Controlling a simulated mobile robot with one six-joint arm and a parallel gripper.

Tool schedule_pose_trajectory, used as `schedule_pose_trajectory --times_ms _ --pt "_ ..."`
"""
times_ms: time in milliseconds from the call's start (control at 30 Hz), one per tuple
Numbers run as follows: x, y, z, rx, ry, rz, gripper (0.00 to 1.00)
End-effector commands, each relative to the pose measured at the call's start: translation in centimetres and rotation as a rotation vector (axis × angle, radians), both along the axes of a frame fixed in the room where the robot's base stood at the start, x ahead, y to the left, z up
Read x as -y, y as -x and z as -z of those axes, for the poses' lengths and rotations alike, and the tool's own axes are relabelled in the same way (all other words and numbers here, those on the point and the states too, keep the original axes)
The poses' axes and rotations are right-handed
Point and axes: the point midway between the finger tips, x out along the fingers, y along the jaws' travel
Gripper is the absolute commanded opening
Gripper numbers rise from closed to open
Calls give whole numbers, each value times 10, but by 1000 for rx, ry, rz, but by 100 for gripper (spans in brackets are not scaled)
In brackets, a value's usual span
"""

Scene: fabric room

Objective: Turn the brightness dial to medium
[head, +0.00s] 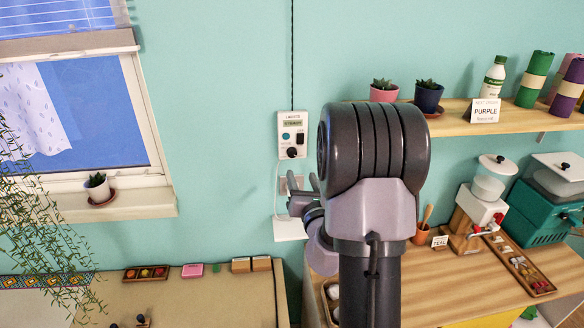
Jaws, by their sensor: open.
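A white control box (286,131) headed with a lights label hangs on the teal wall, under a black cord. It has a small display with text too small to read surely and a teal button. Its black round dial (291,152) is at the bottom; its pointer setting is too small to tell. My gripper (302,184) is open and empty, a little below the dial in the picture and apart from it. My arm hides part of the wall right of the box.
A wall plate (285,187) is behind the gripper, with a white thing (289,228) below. A wooden shelf (455,120) with pots, a bottle and rolls is at right, above a wooden counter (440,285). A window (100,110) is at left; the wall between is clear.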

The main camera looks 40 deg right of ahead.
Motion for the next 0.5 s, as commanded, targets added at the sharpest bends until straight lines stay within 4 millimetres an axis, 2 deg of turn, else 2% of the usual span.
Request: schedule_pose_trajectory --times_ms 100,233,400,500 --pt "16 -32 -4 1 1 -2 48" --pt "33 -63 -4 0 1 -2 48" --pt "45 -88 -4 0 1 -2 48" --pt "49 -94 -4 0 0 -1 48"
